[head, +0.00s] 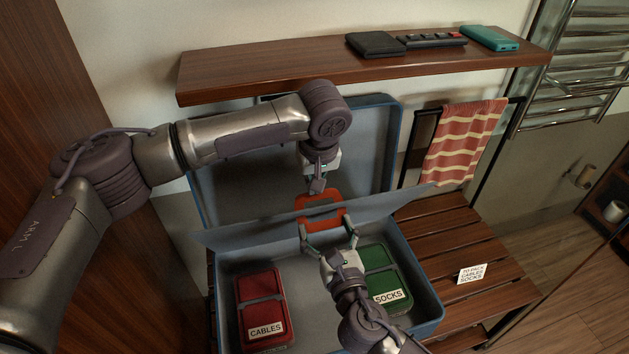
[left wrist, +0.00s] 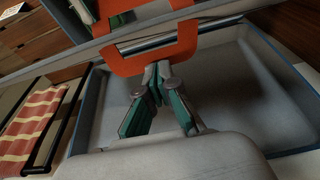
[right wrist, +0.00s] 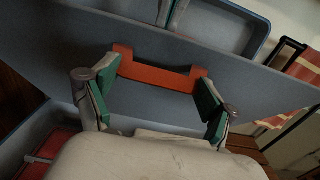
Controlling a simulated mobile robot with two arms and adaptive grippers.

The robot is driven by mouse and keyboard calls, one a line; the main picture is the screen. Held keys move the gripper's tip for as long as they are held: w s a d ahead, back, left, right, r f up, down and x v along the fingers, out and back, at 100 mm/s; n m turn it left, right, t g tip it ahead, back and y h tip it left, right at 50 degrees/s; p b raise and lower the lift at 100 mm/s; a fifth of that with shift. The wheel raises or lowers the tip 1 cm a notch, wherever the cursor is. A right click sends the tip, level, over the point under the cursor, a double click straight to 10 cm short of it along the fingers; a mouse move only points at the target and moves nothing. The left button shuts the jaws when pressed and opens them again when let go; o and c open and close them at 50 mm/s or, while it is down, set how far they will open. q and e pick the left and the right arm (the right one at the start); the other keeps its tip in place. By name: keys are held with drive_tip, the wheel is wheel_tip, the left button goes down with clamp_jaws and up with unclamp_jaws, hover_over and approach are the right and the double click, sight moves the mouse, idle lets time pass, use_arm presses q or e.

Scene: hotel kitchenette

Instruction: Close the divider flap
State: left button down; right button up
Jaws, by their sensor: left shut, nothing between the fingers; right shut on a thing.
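The divider flap (head: 265,231) stands raised and slanted across the middle of the open blue suitcase (head: 428,312). An orange handle (head: 306,215) is at its middle. My right gripper (head: 329,238) is on the near side, its fingers spread wide and closed against both ends of the handle, as the right wrist view also shows (right wrist: 158,78). My left gripper (head: 317,187) is shut and empty behind the handle, above the lid side. In the left wrist view its fingertips (left wrist: 158,72) are together close to the orange handle (left wrist: 125,66); I cannot tell if they touch it.
A red pouch labelled CABLES (head: 261,300) and a green pouch labelled SOCKS (head: 382,272) lie in the near half. The slatted bench (head: 480,232) has a small card (head: 472,274). A wooden shelf (head: 300,72) overhangs the lid; a striped towel (head: 462,143) hangs right.

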use_arm(q)
drive_tip(key=shift+s+d+f, duration=0.25)
drive_tip(key=shift+s, duration=0.25)
drive_tip(key=shift+s+d+f, duration=0.2)
drive_tip(key=shift+s+f, duration=0.05)
drive_tip(key=shift+s, duration=0.25)
use_arm(e)
drive_tip(key=shift+f, duration=0.4)
drive_tip(key=shift+w+r, duration=0.1)
drive_tip(key=shift+r, duration=0.05)
use_arm(q)
drive_tip(key=shift+f, duration=0.1)
use_arm(e)
drive_tip(key=o, duration=1.2)
use_arm(q)
drive_tip(key=shift+a, duration=0.1)
use_arm(e)
drive_tip(key=o, duration=0.3)
drive_tip(key=shift+w+a+r, duration=0.1)
use_arm(q)
drive_tip(key=shift+w+a, duration=0.1)
drive_tip(key=shift+w, duration=0.1)
use_arm(e)
drive_tip(key=shift+w, duration=0.1)
